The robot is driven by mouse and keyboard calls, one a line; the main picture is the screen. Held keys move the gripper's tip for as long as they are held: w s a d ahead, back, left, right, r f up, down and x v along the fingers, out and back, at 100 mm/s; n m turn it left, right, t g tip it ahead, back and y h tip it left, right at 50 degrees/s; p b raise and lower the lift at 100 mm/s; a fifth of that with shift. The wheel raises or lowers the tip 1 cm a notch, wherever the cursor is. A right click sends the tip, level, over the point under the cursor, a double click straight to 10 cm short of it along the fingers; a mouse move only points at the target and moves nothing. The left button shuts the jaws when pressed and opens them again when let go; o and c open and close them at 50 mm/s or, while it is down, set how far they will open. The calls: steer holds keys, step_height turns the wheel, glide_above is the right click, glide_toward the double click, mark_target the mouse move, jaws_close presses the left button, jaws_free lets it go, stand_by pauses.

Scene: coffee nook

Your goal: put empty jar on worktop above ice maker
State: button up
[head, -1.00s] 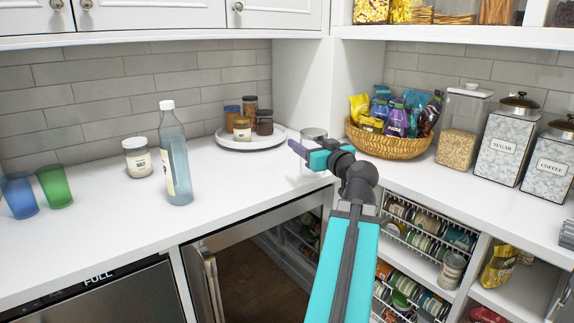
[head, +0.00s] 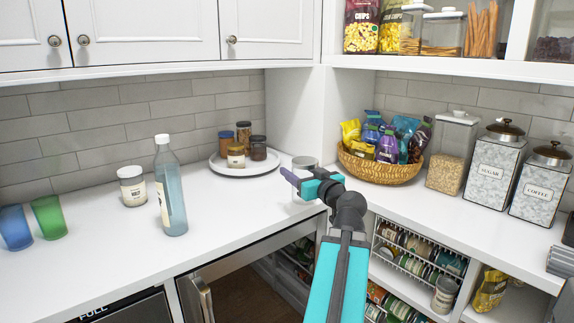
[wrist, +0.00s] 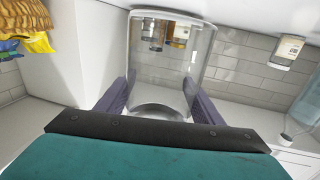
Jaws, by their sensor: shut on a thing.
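The empty jar (wrist: 165,62) is clear glass and shows between my gripper's fingers in the wrist view. In the head view the jar's grey top (head: 305,162) shows at the worktop corner, partly behind my gripper (head: 297,181). My gripper also shows in the wrist view (wrist: 161,98), shut on the jar with one finger on each side. I cannot tell whether the jar touches the worktop. The ice maker (head: 125,306), with a "FULL" panel, is at the lower left in the head view. The worktop (head: 95,252) runs above it.
On the worktop above the ice maker stand a blue cup (head: 15,228) and a green cup (head: 48,217). To the right are a labelled jar (head: 132,187), a tall bottle (head: 171,195) and a round tray (head: 222,166) of small jars. A snack basket (head: 380,168) stands right of my gripper.

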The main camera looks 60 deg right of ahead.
steer(key=shift+w+d+p, duration=0.5)
steer(key=shift+w+p, duration=0.05)
steer(key=shift+p, duration=2.95)
steer(key=p+x, duration=0.1)
steer(key=p, duration=0.4)
steer(key=shift+w+d, duration=0.2)
steer(key=shift+d, duration=0.15)
steer(key=p, duration=0.2)
steer(key=shift+w+d+p, duration=0.3)
steer(key=shift+w+p, duration=0.05)
steer(key=w+d+f+p, duration=0.1)
steer(key=w+d+p, duration=0.2)
steer(key=w+d, duration=0.4)
steer(key=shift+w+f, duration=0.25)
steer(key=shift+w, duration=0.25)
steer(key=shift+f+p, duration=1.05)
steer(key=shift+f, duration=0.7)
steer(key=shift+f+b, duration=0.15)
steer(key=shift+b, duration=0.25)
